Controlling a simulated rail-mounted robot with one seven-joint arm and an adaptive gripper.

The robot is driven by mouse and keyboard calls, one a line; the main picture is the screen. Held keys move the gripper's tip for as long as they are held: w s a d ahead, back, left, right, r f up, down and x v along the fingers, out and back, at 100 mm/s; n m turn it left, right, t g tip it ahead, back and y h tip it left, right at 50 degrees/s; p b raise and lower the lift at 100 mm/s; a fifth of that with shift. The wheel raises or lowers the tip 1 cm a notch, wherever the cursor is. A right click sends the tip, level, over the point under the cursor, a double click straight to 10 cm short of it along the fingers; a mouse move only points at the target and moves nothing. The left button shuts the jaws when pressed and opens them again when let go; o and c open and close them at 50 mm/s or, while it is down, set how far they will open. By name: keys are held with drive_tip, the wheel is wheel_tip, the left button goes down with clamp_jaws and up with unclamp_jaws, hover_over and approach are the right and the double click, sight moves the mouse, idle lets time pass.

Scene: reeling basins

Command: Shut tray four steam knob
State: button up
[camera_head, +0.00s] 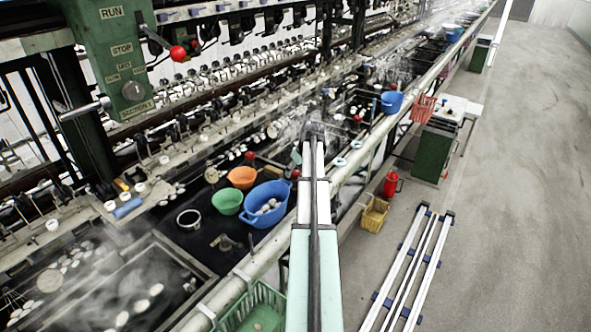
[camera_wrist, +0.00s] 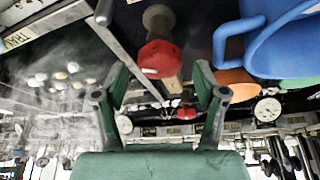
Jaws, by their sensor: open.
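A red steam knob (camera_wrist: 160,58) on a pale stem shows in the wrist view, just beyond and between my fingertips. My gripper (camera_wrist: 160,73) is open, with one green finger on each side of the knob's line and nothing held. I see no contact with the knob. A second, smaller red knob (camera_wrist: 186,113) lies farther off. A sign with partly cut-off lettering (camera_wrist: 20,37) is at the upper left; its tray number is not readable. In the head view my arm reaches over the basin row, and the gripper is hard to make out there.
A blue basin (camera_head: 266,203) holding pale cocoons stands beside my arm, with an orange bowl (camera_head: 242,177) and a green bowl (camera_head: 227,201). The blue basin's handle (camera_wrist: 238,38) is close to my right finger. Steam drifts over the trays.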

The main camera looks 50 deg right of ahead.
drive_tip(key=shift+w+f, duration=0.2)
drive_tip(key=shift+f, duration=0.3)
drive_tip(key=c, duration=1.1)
drive_tip(key=shift+c, duration=0.2)
drive_tip(key=shift+m, duration=0.3)
drive_tip(key=m+h+b, duration=0.1)
drive_tip(key=m, duration=0.1)
drive_tip(key=m+h+b, duration=0.1)
drive_tip(key=m, duration=0.2)
drive_tip(key=shift+a+g, duration=0.15)
drive_tip(key=shift+g, duration=0.25)
drive_tip(key=m+g, duration=0.1)
drive_tip(key=m, duration=0.2)
drive_tip(key=m+g+h+b, duration=0.1)
drive_tip(key=m, duration=0.2)
drive_tip(key=shift+w, duration=0.15)
drive_tip(key=shift+m, duration=0.3)
